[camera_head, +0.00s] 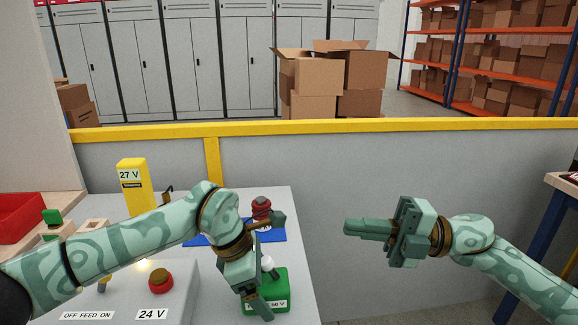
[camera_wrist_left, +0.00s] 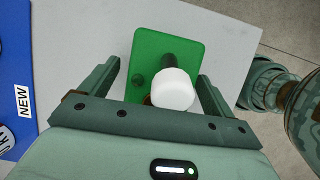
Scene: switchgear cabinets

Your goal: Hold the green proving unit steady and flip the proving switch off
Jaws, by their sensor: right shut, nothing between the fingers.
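The green proving unit (camera_head: 281,285) stands near the table's right edge, its front label partly hidden by my left gripper. Its lever has a white ball end (camera_head: 267,263). In the left wrist view the unit (camera_wrist_left: 150,50) shows from above, with the white ball (camera_wrist_left: 173,90) on a dark stalk. My left gripper (camera_head: 268,292) is over the unit, its two fingers spread on either side in the left wrist view (camera_wrist_left: 160,75); I see a gap at the left finger. My right gripper (camera_head: 349,227) is shut and empty, to the right of the unit, beyond the table edge.
A yellow tester (camera_head: 131,185) reading 27 V stands at the left back. A red button (camera_head: 160,280) sits on a grey panel marked 24 V. A red and black item (camera_head: 262,206) is by a blue mat (camera_head: 272,237) behind the unit. A yellow-topped barrier (camera_head: 350,128) runs behind.

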